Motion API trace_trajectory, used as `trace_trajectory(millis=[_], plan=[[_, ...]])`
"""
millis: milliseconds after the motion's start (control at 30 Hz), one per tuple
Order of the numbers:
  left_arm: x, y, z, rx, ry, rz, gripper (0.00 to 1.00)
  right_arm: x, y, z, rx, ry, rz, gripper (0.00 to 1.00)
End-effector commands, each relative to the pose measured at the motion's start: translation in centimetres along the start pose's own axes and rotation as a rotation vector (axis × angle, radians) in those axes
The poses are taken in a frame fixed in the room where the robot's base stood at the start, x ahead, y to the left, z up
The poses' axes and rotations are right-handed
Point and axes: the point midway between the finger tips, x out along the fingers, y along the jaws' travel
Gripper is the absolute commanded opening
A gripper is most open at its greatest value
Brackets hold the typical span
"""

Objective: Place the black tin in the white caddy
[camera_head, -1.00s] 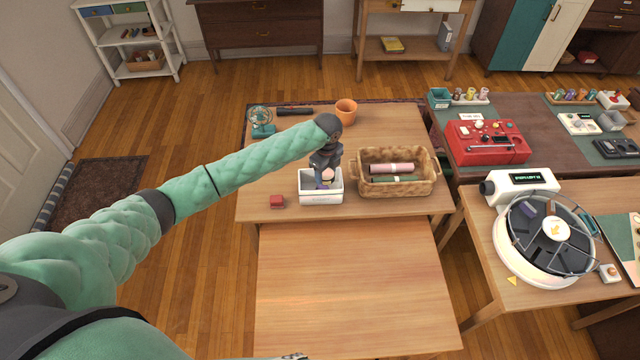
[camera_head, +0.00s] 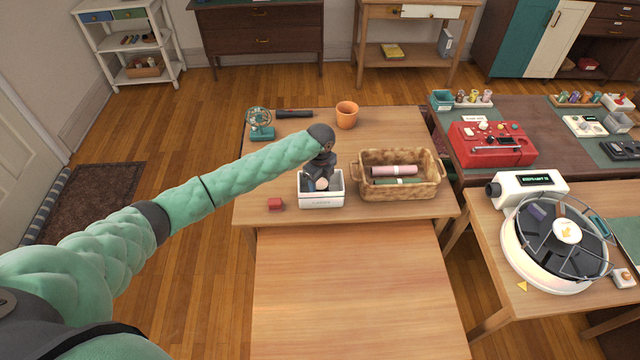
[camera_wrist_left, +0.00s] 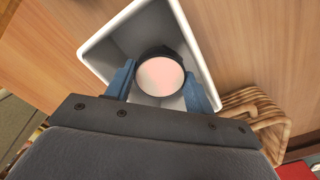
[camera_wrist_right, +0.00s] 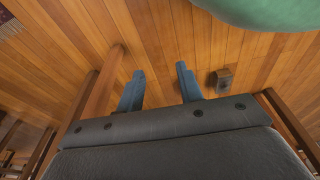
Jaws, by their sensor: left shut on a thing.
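The white caddy (camera_head: 321,200) stands on the wooden table, and its rim also shows in the left wrist view (camera_wrist_left: 92,50). My left gripper (camera_head: 321,181) points down into the caddy. In the left wrist view its two blue fingers (camera_wrist_left: 160,88) are shut on the black tin (camera_wrist_left: 160,53), a round dark tin with a pale pinkish top. The tin is within the caddy's walls; whether it touches the floor cannot be told. My right gripper (camera_wrist_right: 160,88) shows only in the right wrist view, with its fingers apart and nothing between them, above the wooden floor.
A wicker basket (camera_head: 437,180) with rolled cloths stands right of the caddy. An orange pot (camera_head: 347,115), a green fan (camera_head: 261,128) and a dark torch (camera_head: 294,114) stand behind. The front tabletop (camera_head: 355,290) is clear.

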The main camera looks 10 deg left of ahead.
Motion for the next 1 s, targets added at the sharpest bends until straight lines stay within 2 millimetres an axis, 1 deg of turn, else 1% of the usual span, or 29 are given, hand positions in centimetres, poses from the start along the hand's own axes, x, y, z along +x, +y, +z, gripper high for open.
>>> trace_trajectory(millis=[233, 367, 400, 433, 467, 733, 900, 1000], plan=[[-0.1, 0.0, 0.0, 0.0, 0.0, 0.0, 0.28, -0.1, 0.0, 0.0, 0.0, 0.0, 0.0, 0.36], [0.3, 0.0, 0.0, 0.0, 0.0, 0.0, 0.28, -0.1, 0.0, -0.1, 0.0, 0.0, 0.0, 0.36], [0.3, 0.0, 0.0, 0.0, 0.0, 0.0, 0.55, -0.1, 0.0, -0.1, 0.0, 0.0, 0.0, 0.36], [0.3, 0.0, 0.0, 0.0, 0.0, 0.0, 0.61, -0.1, 0.0, -0.1, 0.0, 0.0, 0.0, 0.36], [0.3, 0.0, 0.0, 0.0, 0.0, 0.0, 0.62, -0.1, 0.0, -0.2, 0.0, 0.0, 0.0, 0.36], [0.2, 0.0, 0.0, 0.0, 0.0, 0.0, 0.62, -0.1, 0.2, -0.1, 0.0, 0.0, 0.002, 0.36], [-0.7, 0.0, 0.0, 0.0, 0.0, 0.0, 0.62, -0.5, 0.2, -0.2, -0.001, 0.009, 0.002, 0.36], [-1.6, 0.0, 0.0, 0.0, 0.0, 0.0, 0.62, 0.6, 0.1, 1.7, -0.003, -0.002, 0.001, 0.36]])
